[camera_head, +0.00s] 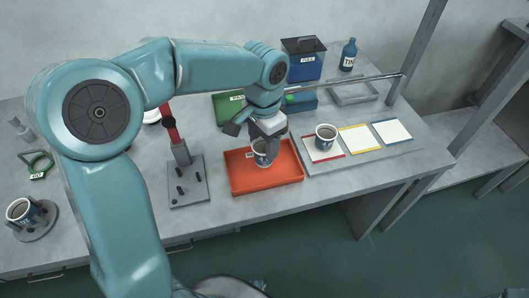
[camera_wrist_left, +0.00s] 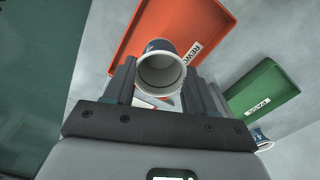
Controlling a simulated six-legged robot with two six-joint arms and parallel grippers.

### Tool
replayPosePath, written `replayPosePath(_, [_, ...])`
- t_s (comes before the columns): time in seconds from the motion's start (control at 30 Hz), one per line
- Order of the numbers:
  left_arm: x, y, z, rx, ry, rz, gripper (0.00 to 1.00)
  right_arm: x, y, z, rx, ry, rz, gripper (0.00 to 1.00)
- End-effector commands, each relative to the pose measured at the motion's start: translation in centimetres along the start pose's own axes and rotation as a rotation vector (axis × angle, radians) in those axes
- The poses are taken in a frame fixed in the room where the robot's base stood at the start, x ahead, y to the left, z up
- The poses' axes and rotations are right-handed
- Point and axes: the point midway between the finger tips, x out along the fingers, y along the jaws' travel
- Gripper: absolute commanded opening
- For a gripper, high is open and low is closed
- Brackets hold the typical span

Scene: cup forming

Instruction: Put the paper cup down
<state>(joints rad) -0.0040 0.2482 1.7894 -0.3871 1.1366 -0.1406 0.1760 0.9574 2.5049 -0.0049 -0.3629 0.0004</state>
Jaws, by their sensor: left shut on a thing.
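My left gripper (camera_head: 268,137) is shut on a white-and-dark-blue paper cup (camera_head: 261,152). The cup is upright over the orange tray (camera_head: 240,186), inside its outline; I cannot tell whether its base touches the tray floor. In the left wrist view the cup (camera_wrist_left: 160,70) sits between the two fingers (camera_wrist_left: 160,88), its open mouth facing the camera. The orange tray (camera_wrist_left: 205,20) lies beyond it, with a white label that reads in part "REWO". My right gripper is not in view.
A green tray (camera_head: 225,108) lies behind the orange tray. To the right, another cup (camera_head: 325,137) stands on a red-edged card beside yellow-edged (camera_head: 359,139) and blue-edged (camera_head: 392,132) cards. A grey fixture with a red handle (camera_head: 187,183) stands left. Another cup (camera_head: 20,210) is at far left.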

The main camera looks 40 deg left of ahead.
Motion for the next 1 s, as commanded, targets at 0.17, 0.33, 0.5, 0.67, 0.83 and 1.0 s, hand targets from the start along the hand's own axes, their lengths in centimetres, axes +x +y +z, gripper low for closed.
replayPosePath(0.17, [3.0,-0.1,-0.1,0.0,-0.004,0.0,0.27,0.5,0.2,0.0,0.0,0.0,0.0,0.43])
replayPosePath(0.33, [4.3,-0.1,-0.3,-0.001,-0.001,0.0,0.27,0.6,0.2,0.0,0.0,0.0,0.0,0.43])
replayPosePath(0.5, [4.2,-0.1,-0.4,-0.001,0.0,0.0,0.27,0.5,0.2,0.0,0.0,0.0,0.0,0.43])
replayPosePath(0.67, [4.7,-0.1,-0.3,-0.001,-0.001,0.0,0.27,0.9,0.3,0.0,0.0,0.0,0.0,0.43])
replayPosePath(0.83, [4.6,-0.1,-0.3,-0.001,0.0,0.0,0.81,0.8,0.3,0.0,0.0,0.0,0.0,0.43])
replayPosePath(1.0, [4.6,-0.1,-0.3,-0.001,0.0,0.0,0.81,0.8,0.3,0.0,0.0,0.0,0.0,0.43])
